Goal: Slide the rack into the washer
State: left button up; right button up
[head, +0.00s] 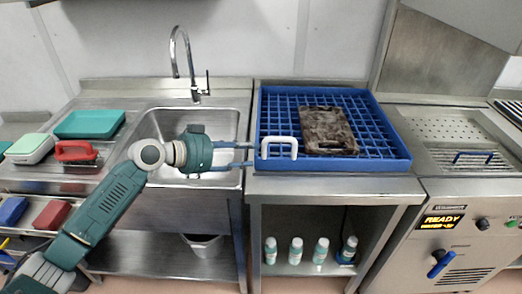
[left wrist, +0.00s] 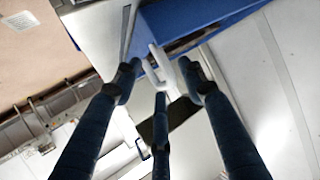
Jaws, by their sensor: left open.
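The blue rack (head: 400,160) sits on the steel counter between the sink and the washer. A brown, stained board (head: 328,130) lies in it. A white handle (head: 279,141) stands at the rack's front left; it also shows in the left wrist view (left wrist: 158,68). My left gripper (head: 255,154) reaches in from the left over the sink, its fingers open and pointing at the handle. In the left wrist view the fingertips (left wrist: 160,80) are spread around or just before the handle; contact cannot be told. The washer (head: 450,225) stands at the right, its display reading READY. My right gripper is not in view.
The sink (head: 215,115) with a tall tap (head: 190,65) is left of the rack. Several bottles (head: 296,250) stand on the shelf below. The perforated surface (head: 440,130) right of the rack looks clear.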

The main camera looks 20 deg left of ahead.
aim_at(263, 151)
pick_arm(q)
jog(key=x, duration=0.4)
jog(key=shift+b+x, duration=0.3)
jog(key=shift+x, duration=0.55)
jog(key=shift+f, duration=0.1)
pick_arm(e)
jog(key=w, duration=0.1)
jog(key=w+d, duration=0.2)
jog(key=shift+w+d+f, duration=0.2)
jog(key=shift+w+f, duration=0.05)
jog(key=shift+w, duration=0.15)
